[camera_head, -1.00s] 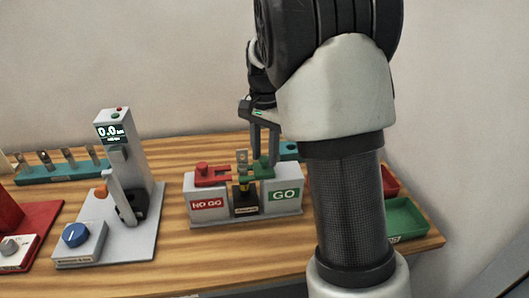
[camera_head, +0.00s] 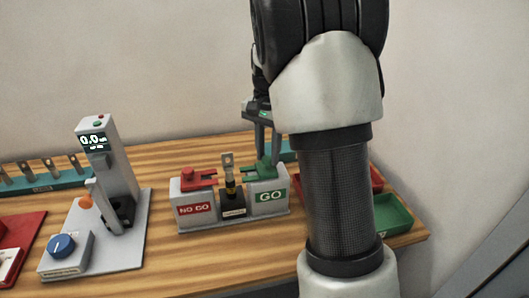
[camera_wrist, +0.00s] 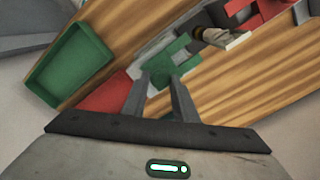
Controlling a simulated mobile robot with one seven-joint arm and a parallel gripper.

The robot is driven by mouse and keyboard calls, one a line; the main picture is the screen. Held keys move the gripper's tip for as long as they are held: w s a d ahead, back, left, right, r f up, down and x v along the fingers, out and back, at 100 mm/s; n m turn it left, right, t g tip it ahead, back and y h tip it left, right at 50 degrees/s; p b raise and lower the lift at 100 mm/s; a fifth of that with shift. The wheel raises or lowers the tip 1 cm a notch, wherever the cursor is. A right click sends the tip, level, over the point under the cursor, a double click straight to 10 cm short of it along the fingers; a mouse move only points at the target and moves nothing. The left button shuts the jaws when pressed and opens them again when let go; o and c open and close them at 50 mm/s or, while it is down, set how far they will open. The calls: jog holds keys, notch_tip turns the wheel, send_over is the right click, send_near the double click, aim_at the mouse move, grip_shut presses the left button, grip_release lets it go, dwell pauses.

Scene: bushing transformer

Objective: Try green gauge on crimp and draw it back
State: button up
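The green gauge (camera_head: 260,173) sits on the GO side of the grey stand (camera_head: 268,199), its fork pointing left, with a small gap to the crimp. The crimp (camera_head: 230,187) stands upright on a lug in the dark middle holder, its flat tab on top. My gripper (camera_head: 267,158) is over the green gauge with its fingers pointing down. The wrist view shows the fingertips (camera_wrist: 162,77) on either side of the green gauge's knob (camera_wrist: 171,66), shut on it. The contact itself is partly hidden.
The red gauge (camera_head: 198,178) rests on the NO GO side. A grey press with a display (camera_head: 105,165) stands left. A green tray (camera_head: 398,214) and a red tray are at the right, partly behind my arm. A teal rack of lugs (camera_head: 50,184) is at back left.

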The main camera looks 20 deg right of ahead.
aim_at(269, 158)
jog(key=o, duration=0.4)
jog(key=shift+d, duration=0.25)
jog(key=shift+c, duration=0.2)
jog(key=shift+a+r, duration=0.1)
jog(key=shift+r, duration=0.35)
notch_tip(269, 158, up, 17)
jog(key=p, duration=0.1)
jog(key=shift+f, duration=0.2)
jog(key=shift+s, duration=0.1)
